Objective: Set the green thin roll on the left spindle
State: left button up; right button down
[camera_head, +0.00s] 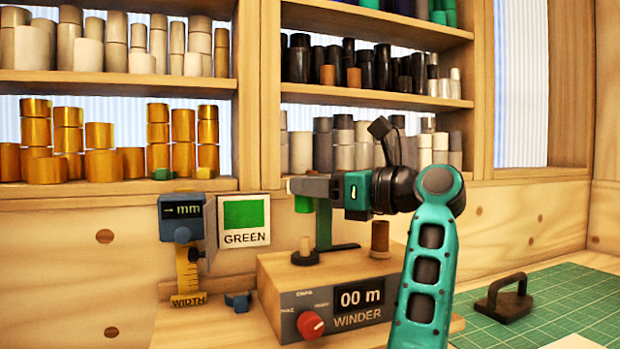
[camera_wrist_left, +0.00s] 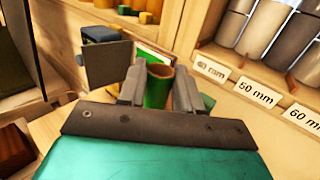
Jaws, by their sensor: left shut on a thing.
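My left gripper (camera_head: 310,187) is shut on the green thin roll (camera_head: 303,204), which hangs upright below the fingers in the head view. The left wrist view shows the roll (camera_wrist_left: 157,88) between the two fingertips (camera_wrist_left: 158,90), its brown core open at the top. The left spindle (camera_head: 305,246) is a short brown peg on a dark round base on the winder (camera_head: 325,272). The roll is above this spindle, apart from it in the head view. My right gripper is not in view.
A green upright post (camera_head: 324,226) stands on the winder behind the left spindle. The GREEN sign (camera_head: 244,222) and the width gauge (camera_head: 187,255) are to the left. Shelves of rolls line the back. A black handle (camera_head: 504,300) lies on the green mat (camera_head: 570,309).

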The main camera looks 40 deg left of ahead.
pick_arm(q)
jog(key=shift+f, duration=0.15)
jog(key=shift+f+b, duration=2.5)
jog(key=shift+f, duration=0.8)
jog(key=o, duration=1.1)
jog(key=d, duration=0.4)
jog(key=w+d, duration=0.1)
jog(key=d, duration=0.3)
jog(key=w+d+p, duration=0.1)
jog(key=d, duration=0.3)
jog(key=shift+w+d, duration=0.15)
jog(key=shift+d, duration=0.2)
